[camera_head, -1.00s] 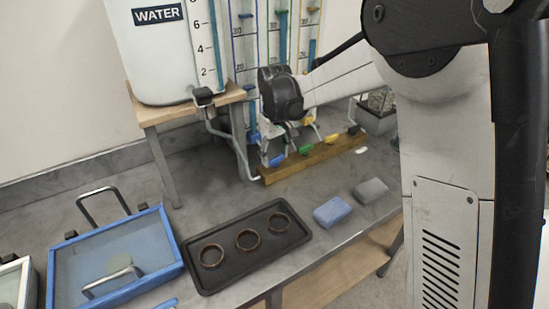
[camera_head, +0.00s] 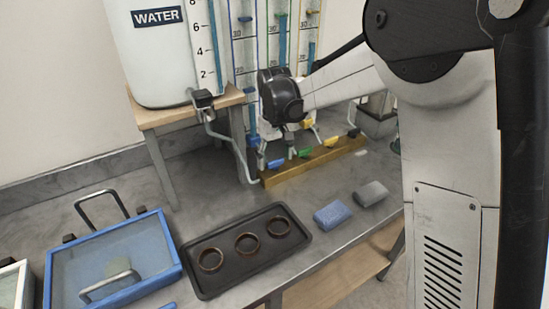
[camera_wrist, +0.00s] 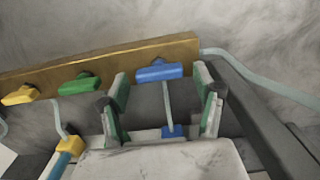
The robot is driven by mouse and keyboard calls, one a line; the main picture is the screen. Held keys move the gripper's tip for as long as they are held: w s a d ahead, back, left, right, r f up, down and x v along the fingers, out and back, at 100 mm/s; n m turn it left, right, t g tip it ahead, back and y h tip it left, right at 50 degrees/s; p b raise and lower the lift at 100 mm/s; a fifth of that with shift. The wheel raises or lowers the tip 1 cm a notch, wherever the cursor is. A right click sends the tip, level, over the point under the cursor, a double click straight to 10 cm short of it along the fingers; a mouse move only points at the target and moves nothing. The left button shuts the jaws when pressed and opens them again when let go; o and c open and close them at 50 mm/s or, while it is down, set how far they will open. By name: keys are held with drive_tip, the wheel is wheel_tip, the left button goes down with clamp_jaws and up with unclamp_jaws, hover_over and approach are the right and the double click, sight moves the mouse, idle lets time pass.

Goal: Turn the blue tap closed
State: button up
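The blue tap (camera_wrist: 160,71) is a blue T-shaped handle on a wooden bar (camera_wrist: 135,54). In the wrist view its handle lies roughly along the bar. My gripper (camera_wrist: 161,84) is open, with one fingertip on each side of the blue tap and visible gaps to it. In the head view the blue tap (camera_head: 276,163) is at the left end of the bar, just below my gripper (camera_head: 277,148), whose fingers are small and partly hidden there. Whether the fingertips reach the handle's depth is unclear.
A green tap (camera_head: 304,153), a yellow tap (camera_head: 330,141) and a dark tap (camera_head: 353,132) follow along the bar. Tubes and gauge columns stand behind. A water tank (camera_head: 165,55) stands at left. A black tray (camera_head: 205,287) with rings and a blue block (camera_head: 332,214) lie in front.

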wheel_tip(320, 180, up, 12)
idle(0.7)
